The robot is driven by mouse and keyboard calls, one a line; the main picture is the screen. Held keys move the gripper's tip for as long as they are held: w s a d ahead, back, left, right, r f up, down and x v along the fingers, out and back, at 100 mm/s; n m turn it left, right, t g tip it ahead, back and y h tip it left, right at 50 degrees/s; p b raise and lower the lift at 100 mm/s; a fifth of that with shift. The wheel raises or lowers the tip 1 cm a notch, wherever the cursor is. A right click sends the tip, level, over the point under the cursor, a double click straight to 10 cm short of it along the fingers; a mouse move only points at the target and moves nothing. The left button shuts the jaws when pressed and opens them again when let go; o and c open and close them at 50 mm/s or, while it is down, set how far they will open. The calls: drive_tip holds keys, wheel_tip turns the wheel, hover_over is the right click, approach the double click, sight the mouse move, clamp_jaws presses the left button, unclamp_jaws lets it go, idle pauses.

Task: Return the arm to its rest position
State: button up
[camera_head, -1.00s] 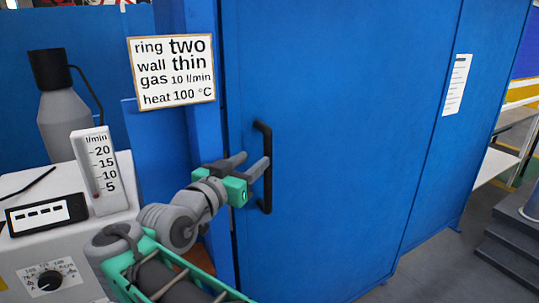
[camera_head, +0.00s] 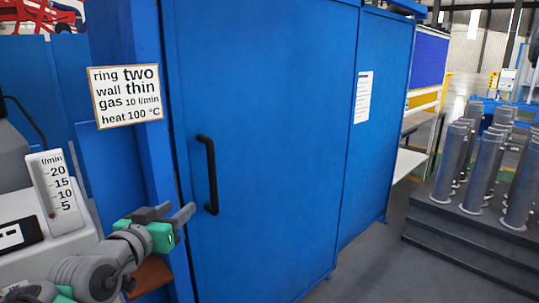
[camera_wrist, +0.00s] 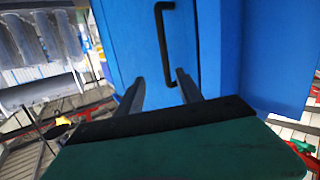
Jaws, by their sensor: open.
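My gripper (camera_head: 176,212) is at the lower left of the head view, a little left of and below the black door handle (camera_head: 208,175). Its two grey fingers are apart, with nothing between them. The handle is a vertical bar on a large blue door (camera_head: 265,130), which looks closed. In the wrist view my gripper (camera_wrist: 160,85) points toward the door, and the handle (camera_wrist: 164,45) stands beyond the fingertips, clear of them. My arm reaches in from the bottom left corner.
A flow gauge (camera_head: 54,190) stands on a pale machine (camera_head: 60,252) at left, close to my arm. A sign (camera_head: 126,97) hangs on the blue wall. Several metal cylinders (camera_head: 483,170) stand on a dark stepped platform (camera_head: 470,235) at right. Grey floor lies between.

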drive_tip(key=s+a+f+n+g+y, duration=0.1)
drive_tip(key=s+a+f+n+g, duration=0.1)
drive_tip(key=f, duration=0.5)
drive_tip(key=s+a+f+n+g+y, duration=0.1)
drive_tip(key=s+a+f+n+g, duration=0.15)
drive_tip(key=f, duration=0.45)
drive_tip(key=s+a+f+n+g+y, duration=0.2)
drive_tip(key=f+n, duration=0.1)
drive_tip(key=f, duration=0.5)
drive_tip(key=s+d+f+n+g, duration=0.3)
drive_tip(key=s+d+f+g, duration=0.25)
drive_tip(key=s+f, duration=0.35)
drive_tip(key=s+d+r+m+g+p, duration=0.15)
drive_tip(key=s+d, duration=0.25)
drive_tip(key=d, duration=0.6)
drive_tip(key=s+d+r+g+p, duration=0.2)
drive_tip(key=s+d+p, duration=0.15)
drive_tip(key=d, duration=0.65)
drive_tip(key=w+d+r+m+t+p, duration=0.1)
drive_tip(key=w+d+r+m, duration=0.1)
drive_tip(key=d+r, duration=0.3)
drive_tip(key=w+d+r+m+t+p, duration=0.1)
drive_tip(key=w+d+r+m, duration=0.2)
drive_tip(key=d, duration=0.9)
wheel_tip(320, 180, up, 2)
drive_tip(key=shift+r+m+t+h, duration=0.2)
drive_tip(key=shift+m+t+h, duration=0.15)
drive_tip(key=shift+m, duration=0.85)
